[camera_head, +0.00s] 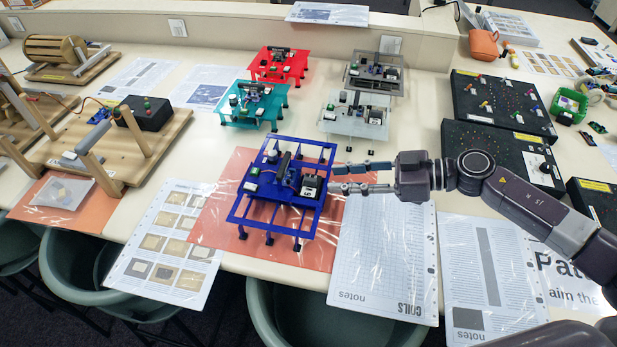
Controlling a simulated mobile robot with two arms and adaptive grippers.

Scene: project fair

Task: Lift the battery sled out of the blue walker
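The blue walker (249,207) stands upright on an orange sheet near the front edge of the table, its legs pointing down. On its top deck, at the right side, sits a small black block with a white label (312,187), which looks like the battery sled. My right gripper (333,178) comes in from the right. Its two fingers are spread apart with nothing visible between them, and the tips are just right of the block. I cannot tell whether they touch the walker. My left gripper is not in view.
A teal walker (240,114), a red walker (270,66) and grey walkers (347,126) stand behind. Black peg boards (490,150) lie under and beyond my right arm. Wooden machines (160,135) fill the left. Flat sheets (385,270) cover the front.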

